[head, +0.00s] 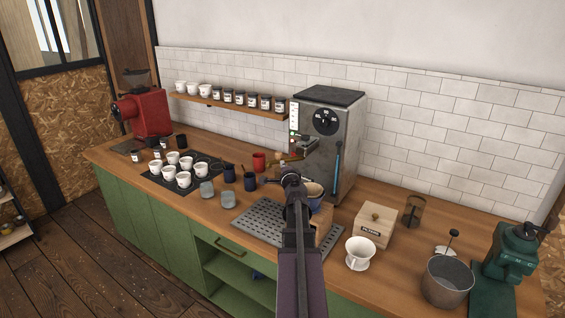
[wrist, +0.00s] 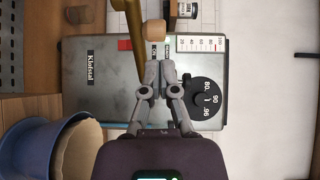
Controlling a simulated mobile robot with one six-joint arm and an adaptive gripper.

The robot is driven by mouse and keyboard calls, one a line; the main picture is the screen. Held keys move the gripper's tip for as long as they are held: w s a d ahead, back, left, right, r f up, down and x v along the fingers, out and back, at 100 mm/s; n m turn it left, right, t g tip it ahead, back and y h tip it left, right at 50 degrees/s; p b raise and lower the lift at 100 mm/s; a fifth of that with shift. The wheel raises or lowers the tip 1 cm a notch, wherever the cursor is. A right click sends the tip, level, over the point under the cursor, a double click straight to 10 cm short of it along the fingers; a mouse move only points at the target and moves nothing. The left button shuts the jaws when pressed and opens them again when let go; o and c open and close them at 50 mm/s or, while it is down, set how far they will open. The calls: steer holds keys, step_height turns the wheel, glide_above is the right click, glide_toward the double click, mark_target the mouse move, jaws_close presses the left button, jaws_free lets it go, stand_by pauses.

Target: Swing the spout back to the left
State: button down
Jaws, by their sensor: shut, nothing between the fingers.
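The brass spout (wrist: 131,40) runs down the upper part of the wrist view, left of centre, in front of the machine (wrist: 90,85). A light wooden knob (wrist: 157,29) sits beside it. In the head view the machine (head: 332,125) stands against the tiled wall, and the spout (head: 287,158) is partly visible at its left front, beyond my arm. My gripper (wrist: 160,68) is shut and empty, its fingertips just below the knob in the picture; I cannot tell whether they touch it. In the head view it is mostly hidden by my own arm.
A blue vessel (wrist: 35,140) with pale brown contents is close at lower left in the wrist view. White cups (head: 183,179), dark mugs (head: 250,181) and a red mug (head: 259,162) stand left of the machine.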

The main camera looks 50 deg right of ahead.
steer(key=s+a, duration=0.2)
steer(key=a, duration=0.4)
steer(key=shift+s+a, duration=0.15)
steer(key=shift+s, duration=0.25)
steer(key=shift+w+r, duration=0.1)
steer(key=w+a+f+n+y, duration=0.3)
steer(key=w+a+n+y, duration=0.15)
steer(key=a, duration=0.55)
steer(key=w+a+f+n+g+y, duration=0.1)
steer(key=w+a+f+n+y, duration=0.3)
steer(key=a, duration=0.7)
steer(key=w+a+f+n+y, duration=0.2)
steer(key=w+a+n+y, duration=0.3)
steer(key=a, duration=0.5)
steer(key=s+a+f+n+g, duration=0.3)
steer(key=s+a+n+g, duration=0.1)
steer(key=a, duration=0.3)
steer(key=s+a+f+n+g+h, duration=0.1)
steer(key=s+a+f+n+g, duration=0.2)
steer(key=a, duration=0.5)
steer(key=s+a+f+n+g+h, duration=0.1)
steer(key=s+a+f+n+g, duration=0.2)
steer(key=s+a+n+g, duration=0.2)
steer(key=shift+s+a+g, duration=0.3)
steer(key=shift+s+a, duration=0.7)
steer(key=shift+a, duration=0.2)
